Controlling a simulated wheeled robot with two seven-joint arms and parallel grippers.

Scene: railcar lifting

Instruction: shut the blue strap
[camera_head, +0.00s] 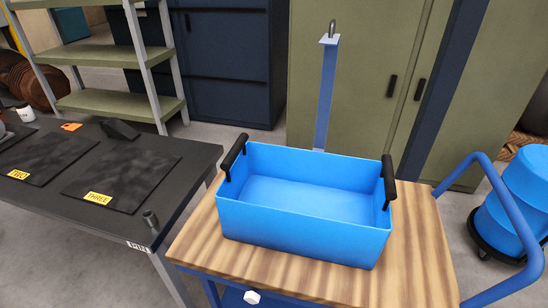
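The blue strap (326,95) is a flat blue bar standing upright behind the blue bin (305,223). A plate with a grey metal loop (332,29) sits at its top end. Its lower end goes down behind the bin's far wall, and its foot is hidden. The bin is open at the top and looks empty. It has a black handle at its left end (234,152) and another at its right end (389,178). It rests on the wooden top of a cart (415,268). Neither of my grippers is in view.
A dark table (188,158) with black mats labelled TWO and THREE stands left of the cart. A dark peg (151,221) stands near its corner. The cart's blue push handle (512,215) rises at the right, near a blue drum (515,200). Green cabinets (365,75) stand behind.

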